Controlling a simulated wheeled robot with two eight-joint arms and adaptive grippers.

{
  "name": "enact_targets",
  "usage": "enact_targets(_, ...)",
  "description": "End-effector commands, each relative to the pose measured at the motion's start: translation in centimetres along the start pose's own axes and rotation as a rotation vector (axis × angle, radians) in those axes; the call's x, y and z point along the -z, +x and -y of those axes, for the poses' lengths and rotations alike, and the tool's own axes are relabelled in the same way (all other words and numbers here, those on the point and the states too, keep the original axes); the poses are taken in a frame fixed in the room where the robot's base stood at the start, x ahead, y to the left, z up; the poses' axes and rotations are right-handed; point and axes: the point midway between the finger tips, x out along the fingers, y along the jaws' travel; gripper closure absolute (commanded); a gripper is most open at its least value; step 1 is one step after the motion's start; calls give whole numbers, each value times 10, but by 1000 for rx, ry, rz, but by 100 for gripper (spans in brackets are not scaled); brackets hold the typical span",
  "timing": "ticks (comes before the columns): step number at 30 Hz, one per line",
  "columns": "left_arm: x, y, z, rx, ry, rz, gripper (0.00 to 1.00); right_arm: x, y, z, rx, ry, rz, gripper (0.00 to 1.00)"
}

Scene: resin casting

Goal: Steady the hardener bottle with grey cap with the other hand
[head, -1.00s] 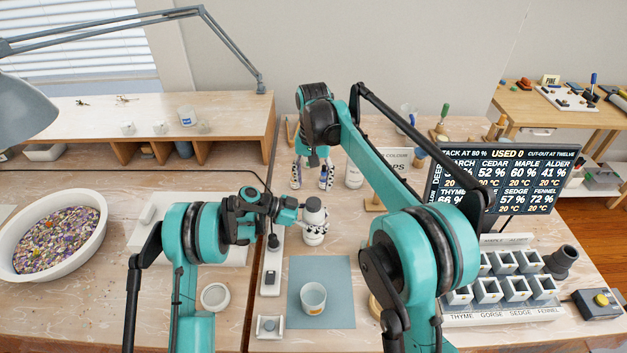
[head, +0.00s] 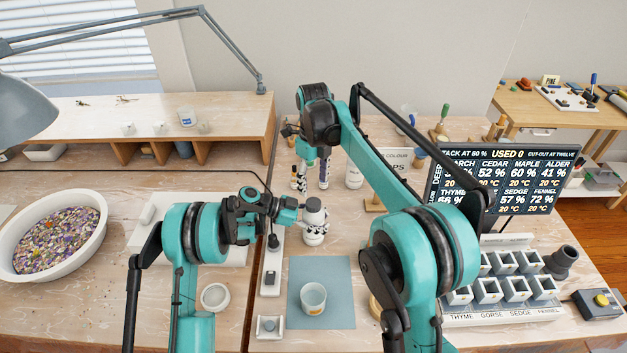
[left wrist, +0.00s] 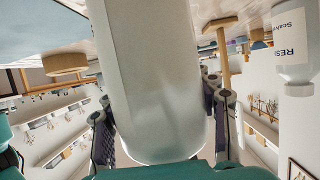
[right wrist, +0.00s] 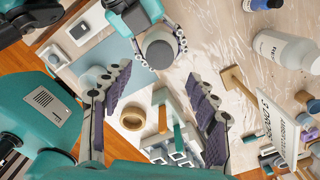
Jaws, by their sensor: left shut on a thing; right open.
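The hardener bottle, white with a grey cap (head: 314,206), stands upright on the table behind the blue mat. My left gripper (head: 311,227) is shut on its body; in the left wrist view the white bottle body (left wrist: 155,80) fills the space between the fingers. My right gripper (head: 312,178) is open and empty, farther back on the table and apart from the bottle. In the right wrist view the grey cap (right wrist: 158,50) shows beyond my open right fingers (right wrist: 158,78), with my left gripper around the bottle.
A clear cup (head: 313,298) stands on the blue mat (head: 337,310). A white labelled bottle (head: 354,176) stands right of my right gripper; a wooden stand (head: 375,203) is nearby. Small moulds (head: 488,290) and a screen (head: 508,180) are at right, a bowl of chips (head: 58,240) at left.

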Motion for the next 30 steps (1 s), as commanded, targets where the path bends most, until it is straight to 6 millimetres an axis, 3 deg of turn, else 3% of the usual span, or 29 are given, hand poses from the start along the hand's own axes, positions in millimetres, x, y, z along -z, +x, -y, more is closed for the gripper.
enact_targets(5,-1,0,0,0,0,2,100,0,12,0,0,41,0,41)
enact_targets(18,-1,0,0,0,0,1,100,0,74,0,0,38,0,41)
enact_targets(29,-1,0,0,0,0,1,100,0,80,0,0,37,0,41)
enact_targets(30,-1,0,0,0,0,1,100,0,80,0,0,37,0,46)
